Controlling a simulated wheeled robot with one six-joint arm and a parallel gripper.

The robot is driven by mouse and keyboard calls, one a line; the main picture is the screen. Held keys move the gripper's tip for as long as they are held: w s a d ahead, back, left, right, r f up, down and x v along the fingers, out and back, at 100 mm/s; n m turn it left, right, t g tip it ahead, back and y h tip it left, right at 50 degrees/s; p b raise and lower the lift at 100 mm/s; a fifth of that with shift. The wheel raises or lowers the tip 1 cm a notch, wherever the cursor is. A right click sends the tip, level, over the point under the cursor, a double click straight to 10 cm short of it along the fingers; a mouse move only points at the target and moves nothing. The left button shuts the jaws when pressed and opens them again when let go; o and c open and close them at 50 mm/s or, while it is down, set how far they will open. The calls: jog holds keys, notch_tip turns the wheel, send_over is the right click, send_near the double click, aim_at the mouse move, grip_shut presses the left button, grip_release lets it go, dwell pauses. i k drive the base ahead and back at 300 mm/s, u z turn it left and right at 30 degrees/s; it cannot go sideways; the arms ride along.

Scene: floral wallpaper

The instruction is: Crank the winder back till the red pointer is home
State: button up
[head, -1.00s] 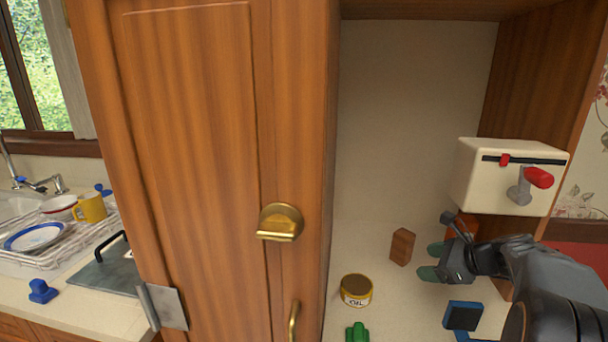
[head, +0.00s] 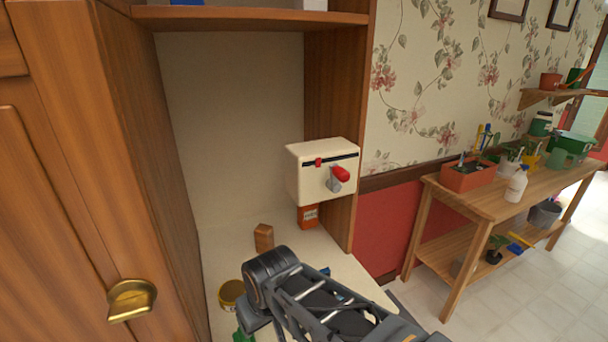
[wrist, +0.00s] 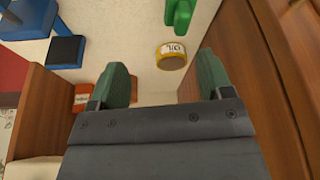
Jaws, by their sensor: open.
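The winder is a cream box (head: 309,181) on the right inner wall of the cupboard nook in the head view. Its small red pointer (head: 319,162) sits in a dark slot along the front, left of the slot's middle. Below the slot is a grey crank (head: 334,185) with a red knob (head: 341,173) at upper right. My gripper (wrist: 167,77) is open and empty in the wrist view, its two green fingers wide apart. In the head view my arm hides the fingers; it lies below the winder, and nothing of mine touches the crank.
On the counter stand a brown wooden block (head: 264,237), a yellow tin (wrist: 171,57) and a green object (wrist: 179,16). An orange box (head: 308,216) is under the winder. A blue and black object (wrist: 66,50) is nearby. A potting bench (head: 500,190) stands at right.

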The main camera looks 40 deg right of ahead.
aim_at(337, 174)
jog(key=z, duration=0.45)
jog(key=k, duration=1.1)
jog(key=u, duration=0.1)
jog(key=i, duration=0.55)
jog(key=u, duration=0.25)
